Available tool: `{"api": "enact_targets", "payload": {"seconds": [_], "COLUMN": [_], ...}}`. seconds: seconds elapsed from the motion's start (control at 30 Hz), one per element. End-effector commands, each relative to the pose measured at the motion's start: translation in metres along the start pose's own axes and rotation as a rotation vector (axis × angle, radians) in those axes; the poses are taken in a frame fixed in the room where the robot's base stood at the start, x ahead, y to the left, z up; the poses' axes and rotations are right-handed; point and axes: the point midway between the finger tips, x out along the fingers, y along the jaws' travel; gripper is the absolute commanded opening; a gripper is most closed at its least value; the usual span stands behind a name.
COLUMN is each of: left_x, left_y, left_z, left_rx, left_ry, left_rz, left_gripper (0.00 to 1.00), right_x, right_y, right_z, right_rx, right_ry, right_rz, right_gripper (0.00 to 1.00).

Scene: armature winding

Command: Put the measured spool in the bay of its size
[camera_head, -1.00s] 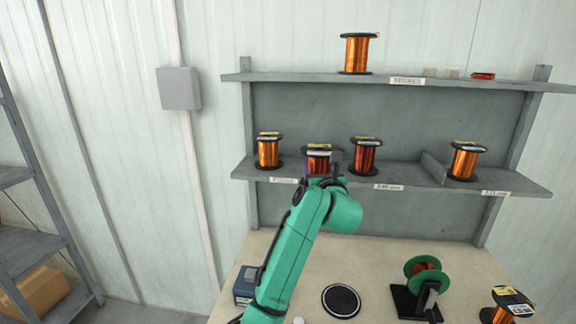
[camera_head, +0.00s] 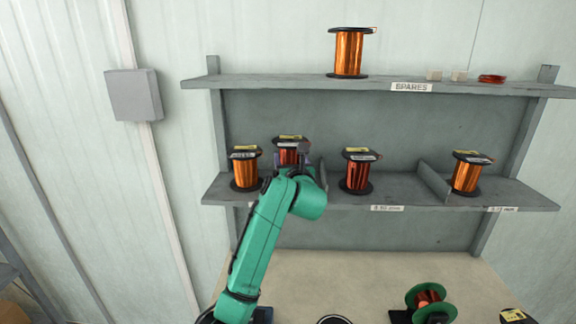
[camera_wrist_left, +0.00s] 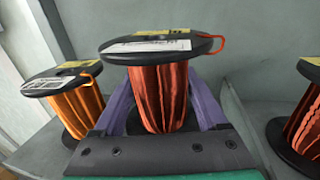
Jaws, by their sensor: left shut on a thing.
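My left gripper (camera_head: 290,160) is shut on a copper-red wire spool (camera_head: 289,152) with black flanges and a white and yellow label on top. In the left wrist view the purple fingers stand on both sides of this spool (camera_wrist_left: 160,92), which is upright. It is at the middle shelf (camera_head: 400,193), between an orange spool (camera_head: 245,170) on the left and a dark red spool (camera_head: 358,171) on the right. The gripper hides its lower end in the head view, so I cannot tell whether it touches the shelf. My right gripper is not in view.
A low divider (camera_head: 433,182) stands left of another orange spool (camera_head: 466,173). The wrist view shows a divider (camera_wrist_left: 240,120) just right of the held spool. The upper shelf (camera_head: 270,82) bears a spool (camera_head: 348,52). A green-flanged spool (camera_head: 428,300) is on the bench.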

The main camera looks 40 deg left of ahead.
Motion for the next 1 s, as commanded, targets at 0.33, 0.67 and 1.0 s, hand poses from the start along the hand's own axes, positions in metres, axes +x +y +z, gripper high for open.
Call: {"api": "enact_targets", "payload": {"seconds": [0.33, 0.67, 1.0], "left_x": [0.0, 0.0, -0.027], "left_y": [0.0, 0.0, -0.001], "left_z": [-0.026, -0.029, -0.033], "left_rx": [-0.001, 0.001, -0.003], "left_ry": [-0.004, 0.002, 0.001], "left_rz": [-0.001, 0.0, -0.002], "left_gripper": [0.0, 1.0, 1.0], "right_x": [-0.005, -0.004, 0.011], "right_y": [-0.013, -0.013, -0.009], "right_z": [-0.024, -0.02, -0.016], "right_rx": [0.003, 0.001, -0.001], "right_ry": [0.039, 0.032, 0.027], "right_rz": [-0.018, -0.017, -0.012], "right_gripper": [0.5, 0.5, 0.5]}}
